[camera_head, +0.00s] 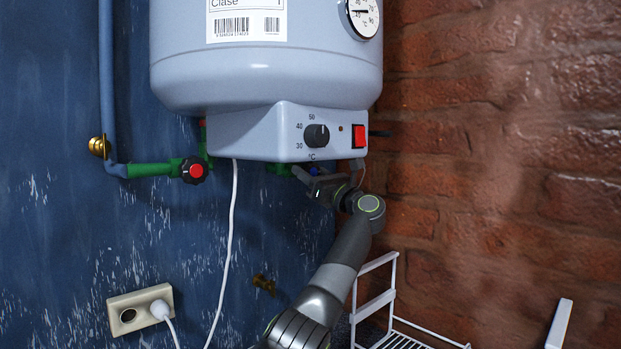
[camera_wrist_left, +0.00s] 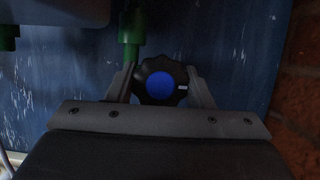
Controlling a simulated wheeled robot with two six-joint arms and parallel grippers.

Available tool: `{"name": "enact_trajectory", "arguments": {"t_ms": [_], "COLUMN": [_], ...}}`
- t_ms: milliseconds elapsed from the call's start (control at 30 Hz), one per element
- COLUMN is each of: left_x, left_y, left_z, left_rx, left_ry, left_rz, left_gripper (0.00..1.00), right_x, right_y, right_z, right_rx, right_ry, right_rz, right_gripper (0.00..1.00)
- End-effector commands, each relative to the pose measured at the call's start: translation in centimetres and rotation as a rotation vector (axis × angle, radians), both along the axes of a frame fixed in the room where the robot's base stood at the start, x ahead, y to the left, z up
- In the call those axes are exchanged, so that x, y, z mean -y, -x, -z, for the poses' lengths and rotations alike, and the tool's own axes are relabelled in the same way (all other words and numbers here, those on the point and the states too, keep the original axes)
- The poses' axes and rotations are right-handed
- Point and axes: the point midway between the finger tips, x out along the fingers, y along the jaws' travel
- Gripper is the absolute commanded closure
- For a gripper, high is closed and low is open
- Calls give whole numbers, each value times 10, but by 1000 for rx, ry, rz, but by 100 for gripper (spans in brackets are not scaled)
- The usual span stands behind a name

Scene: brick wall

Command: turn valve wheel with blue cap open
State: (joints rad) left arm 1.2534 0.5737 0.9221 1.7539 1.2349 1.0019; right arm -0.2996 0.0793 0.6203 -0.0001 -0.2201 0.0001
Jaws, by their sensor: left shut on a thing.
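The valve wheel with the blue cap (camera_wrist_left: 158,84) is a black knobbed wheel with a small white mark at its right edge in the left wrist view. In the head view only a bit of its blue cap (camera_head: 314,171) shows under the heater; my gripper hides most of it. My left gripper (camera_wrist_left: 160,86) is shut on the wheel, one finger on each side. In the head view my left gripper (camera_head: 328,178) reaches up from below to just under the heater. My right gripper is not in view.
The water heater (camera_head: 270,80) hangs directly above my gripper. A red-capped valve (camera_head: 194,170) on a green pipe is to the left. A white cable (camera_head: 229,250) hangs down near a wall socket (camera_head: 140,308). A white wire rack (camera_head: 378,305) stands at lower right, by the brick wall.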

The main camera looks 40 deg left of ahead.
Motion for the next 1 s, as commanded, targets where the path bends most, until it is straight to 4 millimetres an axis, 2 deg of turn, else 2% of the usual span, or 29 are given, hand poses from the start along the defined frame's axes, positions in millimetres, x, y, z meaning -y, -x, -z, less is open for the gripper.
{"name": "enact_trajectory", "arguments": {"t_ms": [167, 200, 367, 733, 867, 1000], "left_x": [0, 0, 0, 7, 25, 56], "left_y": [0, 0, 0, 0, 1, 3], "left_z": [0, 0, 0, 4, 14, 28], "left_rx": [2, 2, 1, 1, 2, 3], "left_ry": [1, 1, 1, 1, 1, 2], "left_rz": [2, 2, 2, 4, 6, 8], "left_gripper": [76, 52, 32, 32, 32, 32], "right_x": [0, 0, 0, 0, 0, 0], "right_y": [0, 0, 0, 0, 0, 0], "right_z": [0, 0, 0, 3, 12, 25], "right_rx": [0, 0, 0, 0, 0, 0], "right_ry": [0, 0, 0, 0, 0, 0], "right_rz": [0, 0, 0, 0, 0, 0], "right_gripper": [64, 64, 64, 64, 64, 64]}}
